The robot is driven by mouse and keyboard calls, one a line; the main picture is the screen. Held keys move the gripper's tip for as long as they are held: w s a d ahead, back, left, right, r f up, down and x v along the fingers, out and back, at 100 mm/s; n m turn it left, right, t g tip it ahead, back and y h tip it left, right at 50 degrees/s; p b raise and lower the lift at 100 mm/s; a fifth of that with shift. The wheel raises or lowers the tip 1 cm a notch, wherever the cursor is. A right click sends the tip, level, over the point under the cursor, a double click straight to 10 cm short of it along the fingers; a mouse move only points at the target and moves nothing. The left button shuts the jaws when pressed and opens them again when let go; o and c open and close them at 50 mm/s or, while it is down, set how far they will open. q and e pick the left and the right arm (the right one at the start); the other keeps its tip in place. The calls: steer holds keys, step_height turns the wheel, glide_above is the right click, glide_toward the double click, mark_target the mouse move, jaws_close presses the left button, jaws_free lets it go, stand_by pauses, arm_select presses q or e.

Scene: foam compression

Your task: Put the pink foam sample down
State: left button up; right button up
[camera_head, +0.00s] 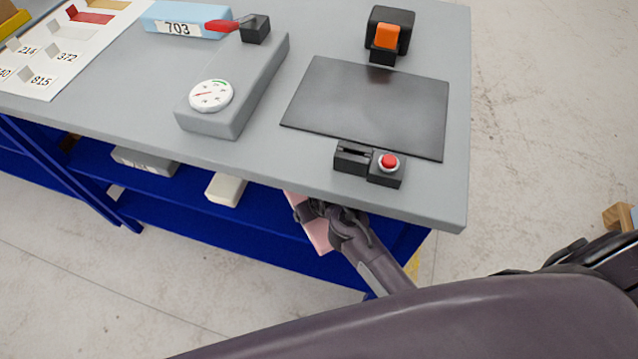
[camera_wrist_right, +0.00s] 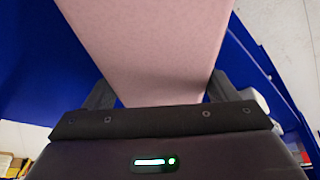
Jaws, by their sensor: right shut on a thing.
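The pink foam sample (camera_head: 318,234) is a pale pink block, in the head view just below the table's front edge and in front of the blue lower shelves. My right gripper (camera_head: 322,212) is shut on it; the gripper and the table edge hide part of it. In the right wrist view the pink foam sample (camera_wrist_right: 150,45) fills the middle, between the two dark fingers of my right gripper (camera_wrist_right: 158,100). I cannot tell whether the foam touches a shelf. My left gripper is not in view.
The grey table (camera_head: 300,175) carries a dark plate (camera_head: 370,105), a red-button box (camera_head: 386,167), a gauge unit (camera_head: 212,97) and a blue block marked 703 (camera_head: 178,20). The blue lower shelf (camera_head: 170,190) holds a grey block (camera_head: 145,161) and a whitish block (camera_head: 226,188).

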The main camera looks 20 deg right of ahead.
steer(key=w+d, duration=0.2)
steer(key=w, duration=0.1)
steer(key=w+d, duration=0.1)
steer(key=w, duration=0.1)
steer(key=shift+d, duration=0.15)
steer(key=shift+w+d, duration=0.35)
steer(key=shift+w, duration=0.1)
steer(key=shift+w+d, duration=0.35)
steer(key=shift+w, duration=0.2)
step_height(320, 180, down, 3)
steer(key=shift+s+a+r, duration=0.1)
steer(key=shift+s, duration=0.05)
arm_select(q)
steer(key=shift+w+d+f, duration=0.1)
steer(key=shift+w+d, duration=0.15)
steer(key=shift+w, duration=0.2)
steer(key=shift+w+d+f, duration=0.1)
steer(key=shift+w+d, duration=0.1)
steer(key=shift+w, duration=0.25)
arm_select(e)
steer(key=shift+f, duration=0.35)
arm_select(q)
steer(key=shift+b, duration=0.3)
arm_select(e)
steer(key=shift+f, duration=0.1)
